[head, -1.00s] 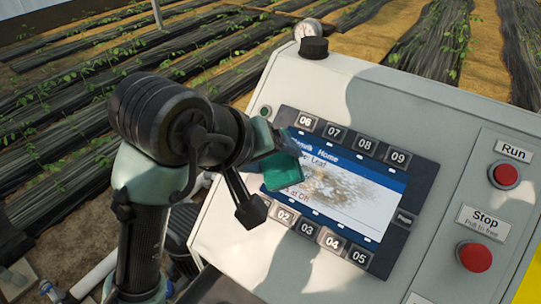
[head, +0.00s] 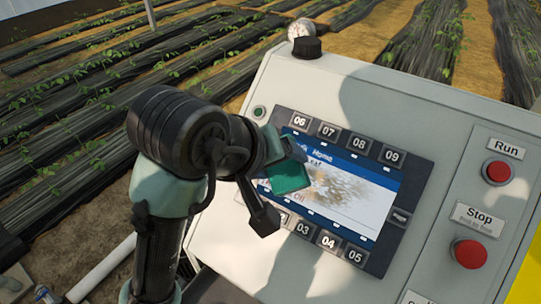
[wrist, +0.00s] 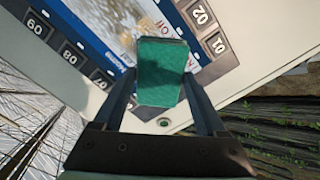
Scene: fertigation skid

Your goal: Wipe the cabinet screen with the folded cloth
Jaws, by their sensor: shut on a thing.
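The cabinet screen (head: 350,195) is lit, with a blue band and a brown smudge (head: 335,186) over its middle. The green folded cloth (head: 288,177) is in front of the screen's left part in the head view. My gripper (wrist: 162,100) is shut on the cloth, which shows between the two fingers in the wrist view (wrist: 162,70). The cloth hides part of the screen's text. I cannot tell whether the cloth touches the screen.
Numbered buttons (head: 329,130) line the screen's upper and lower edges. A red Run button (head: 497,171) and a red Stop button (head: 469,253) are at the right. A black knob (head: 307,47) stands on the cabinet top. Planted rows lie behind.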

